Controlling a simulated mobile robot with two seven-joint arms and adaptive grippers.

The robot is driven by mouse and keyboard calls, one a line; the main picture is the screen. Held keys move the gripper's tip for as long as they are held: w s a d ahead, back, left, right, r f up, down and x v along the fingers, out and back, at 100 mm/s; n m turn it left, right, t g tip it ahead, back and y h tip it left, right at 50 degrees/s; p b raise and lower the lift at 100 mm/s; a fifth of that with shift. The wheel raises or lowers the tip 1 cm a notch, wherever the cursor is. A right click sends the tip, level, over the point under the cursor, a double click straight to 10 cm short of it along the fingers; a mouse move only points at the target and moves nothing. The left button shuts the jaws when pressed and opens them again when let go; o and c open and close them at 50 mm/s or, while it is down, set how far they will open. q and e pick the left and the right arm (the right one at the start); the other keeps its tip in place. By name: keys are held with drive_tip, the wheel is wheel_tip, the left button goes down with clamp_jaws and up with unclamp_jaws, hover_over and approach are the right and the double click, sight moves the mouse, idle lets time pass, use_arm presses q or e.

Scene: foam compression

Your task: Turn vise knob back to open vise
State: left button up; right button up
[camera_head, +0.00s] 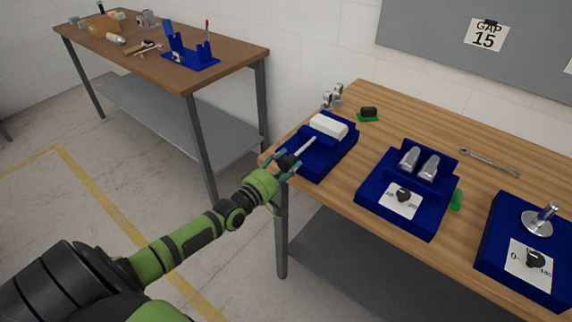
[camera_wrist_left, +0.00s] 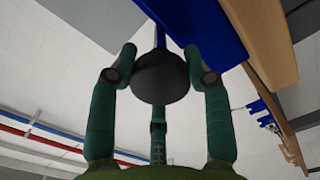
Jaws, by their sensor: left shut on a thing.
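The blue vise (camera_head: 327,152) stands at the left end of the wooden workbench, with a white foam block (camera_head: 328,126) at its back. A light screw rod runs from the vise to a dark round knob (camera_head: 288,163) at its front left. My left gripper (camera_head: 288,165) is around the knob and shut on it. In the left wrist view the black knob (camera_wrist_left: 160,77) sits between the green fingers (camera_wrist_left: 160,85), with the rod and blue vise body beyond it. My right gripper is in neither view.
Right of the vise stand a blue fixture (camera_head: 376,198) with two metal cylinders and another blue fixture (camera_head: 490,248) with a dial. A small black block (camera_head: 369,112) on a green pad and a wrench (camera_head: 488,162) lie behind. A second bench (camera_head: 230,62) is at the back left.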

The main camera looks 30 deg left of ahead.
use_arm(q)
drive_tip(key=shift+w+a+r, duration=0.1)
drive_tip(key=shift+a+r, duration=0.1)
drive_tip(key=shift+r, duration=0.2)
drive_tip(key=o, duration=1.2)
drive_tip(key=shift+c, duration=0.2)
drive_tip(key=shift+f, duration=0.25)
drive_tip(key=shift+s+f, duration=0.1)
drive_tip(key=shift+s, duration=0.2)
drive_tip(key=s+a, duration=0.1)
drive_tip(key=s, duration=1)
drive_tip(key=shift+s, duration=0.25)
